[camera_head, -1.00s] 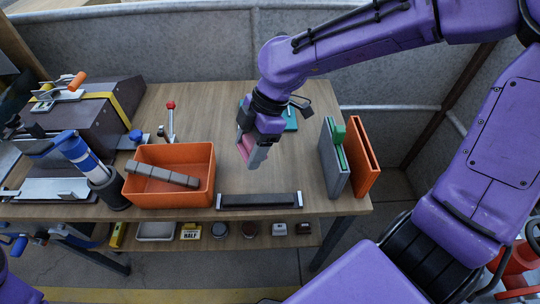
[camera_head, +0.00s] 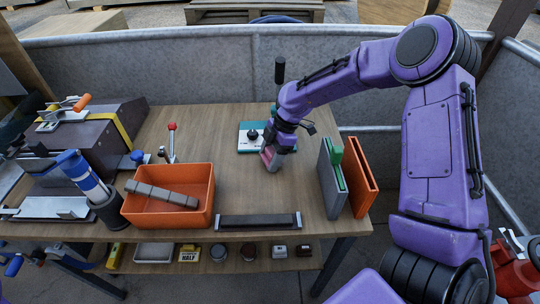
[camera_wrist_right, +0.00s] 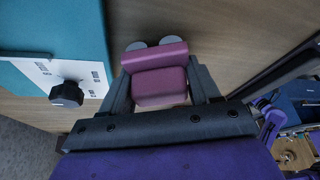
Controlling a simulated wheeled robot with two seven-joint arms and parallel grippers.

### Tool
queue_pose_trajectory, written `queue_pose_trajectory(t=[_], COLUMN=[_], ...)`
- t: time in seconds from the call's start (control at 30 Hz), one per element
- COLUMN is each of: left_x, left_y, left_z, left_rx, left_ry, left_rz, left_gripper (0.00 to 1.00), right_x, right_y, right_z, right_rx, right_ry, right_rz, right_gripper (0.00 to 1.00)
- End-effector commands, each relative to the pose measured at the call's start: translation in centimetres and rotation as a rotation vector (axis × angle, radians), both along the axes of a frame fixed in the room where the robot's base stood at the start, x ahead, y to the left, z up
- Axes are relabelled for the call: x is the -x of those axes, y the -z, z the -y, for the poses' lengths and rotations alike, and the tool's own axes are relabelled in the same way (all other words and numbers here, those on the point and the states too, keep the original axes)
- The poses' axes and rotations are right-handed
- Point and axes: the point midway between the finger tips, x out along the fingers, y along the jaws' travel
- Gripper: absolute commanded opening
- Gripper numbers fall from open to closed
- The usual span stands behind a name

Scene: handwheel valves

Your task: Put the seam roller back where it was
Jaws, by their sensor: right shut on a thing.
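My right gripper (camera_head: 267,163) is low over the back right part of the wooden bench. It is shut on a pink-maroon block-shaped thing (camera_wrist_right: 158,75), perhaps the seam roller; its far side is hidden. The pink thing also shows small between the fingers in the head view. In the wrist view the fingers clasp it on both sides. I cannot tell whether it touches the bench. Just beside it is a teal plate (camera_head: 245,148) with a white panel and a black knob (camera_wrist_right: 67,94). My left gripper is not in view.
An orange bin (camera_head: 168,218) with a grey bar stands left. A dark tray (camera_head: 258,221) lies along the front edge. Grey and orange upright panels (camera_head: 362,178) stand right. A red-knobbed lever (camera_head: 171,142) stands at the back. Bare bench lies between bin and panels.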

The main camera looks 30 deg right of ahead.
Motion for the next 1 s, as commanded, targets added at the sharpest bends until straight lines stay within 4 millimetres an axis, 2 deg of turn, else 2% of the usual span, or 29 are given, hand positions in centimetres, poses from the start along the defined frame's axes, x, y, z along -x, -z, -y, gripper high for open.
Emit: queue_pose_trajectory(t=[0.37, 0.4, 0.47, 0.77, 0.87, 1.0], left_x=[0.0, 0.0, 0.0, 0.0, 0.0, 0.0], left_y=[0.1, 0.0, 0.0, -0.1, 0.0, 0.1], left_z=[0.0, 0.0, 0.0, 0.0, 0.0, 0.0], left_rx=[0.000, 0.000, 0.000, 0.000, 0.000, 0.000], left_ry=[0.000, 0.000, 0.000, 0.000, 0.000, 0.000], left_rz=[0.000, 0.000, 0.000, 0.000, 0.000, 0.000], left_gripper=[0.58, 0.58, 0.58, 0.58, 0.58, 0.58], right_x=[0.0, 0.0, 0.0, 0.0, -0.1, 0.1], right_y=[0.7, 0.7, 0.6, 0.4, -0.5, -3.6], right_z=[0.0, 0.0, 0.0, 0.0, 0.3, 1.5], right_rx=[0.000, 0.000, 0.000, 0.000, 0.000, 0.000], right_ry=[-0.001, -0.001, -0.001, -0.001, 0.001, 0.000], right_rz=[0.001, 0.001, 0.001, 0.003, 0.005, 0.009], right_gripper=[0.28, 0.68, 0.87, 0.87, 0.87, 0.87])
